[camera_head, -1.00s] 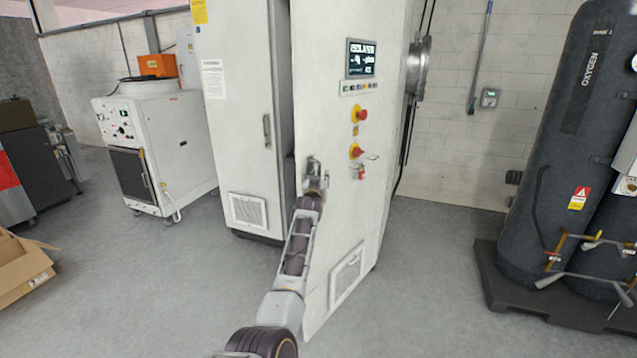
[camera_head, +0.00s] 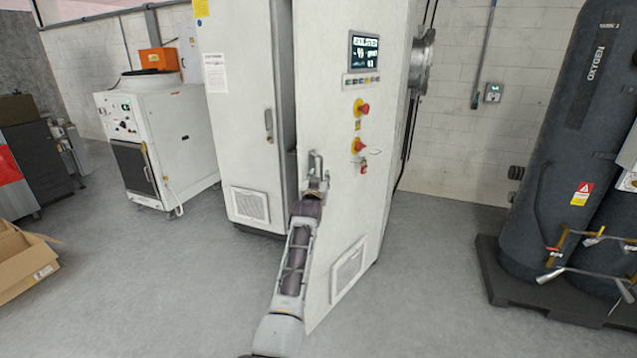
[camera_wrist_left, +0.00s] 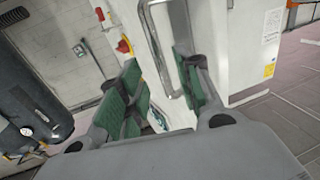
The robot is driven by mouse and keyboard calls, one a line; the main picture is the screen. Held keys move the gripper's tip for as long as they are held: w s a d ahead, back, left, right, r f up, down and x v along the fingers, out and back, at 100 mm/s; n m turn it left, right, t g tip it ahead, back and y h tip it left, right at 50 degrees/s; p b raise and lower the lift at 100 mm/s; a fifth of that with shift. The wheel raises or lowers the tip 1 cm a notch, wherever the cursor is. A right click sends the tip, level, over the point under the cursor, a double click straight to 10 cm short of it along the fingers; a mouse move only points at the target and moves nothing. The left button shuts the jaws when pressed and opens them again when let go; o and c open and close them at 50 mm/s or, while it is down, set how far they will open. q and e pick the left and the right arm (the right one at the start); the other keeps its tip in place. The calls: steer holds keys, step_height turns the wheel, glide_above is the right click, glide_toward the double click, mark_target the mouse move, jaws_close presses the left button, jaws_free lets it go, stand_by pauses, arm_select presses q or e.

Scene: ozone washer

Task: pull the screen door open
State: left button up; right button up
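The screen door (camera_head: 335,215) is the white cabinet door with the display (camera_head: 364,53) and red-and-yellow switches. It stands swung outward, its left edge nearer me, with a dark gap between it and the left cabinet door. Its metal handle (camera_head: 314,162) is near that left edge. My left gripper (camera_head: 317,184) is at the handle's lower part. In the left wrist view, the green-padded fingers of my left gripper (camera_wrist_left: 160,95) are spread apart, and the handle (camera_wrist_left: 160,50) rises beyond and between them. Contact cannot be told. My right gripper is out of view.
The left cabinet door (camera_head: 243,110) has its own handle. A white machine (camera_head: 155,140) and an open cardboard box (camera_head: 25,265) stand at left. A dark oxygen tank (camera_head: 560,150) on a base stands at right. The grey floor around the door is clear.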

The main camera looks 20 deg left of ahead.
arm_select(q)
steer(key=shift+s+d, duration=0.25)
steer(key=shift+s, duration=0.7)
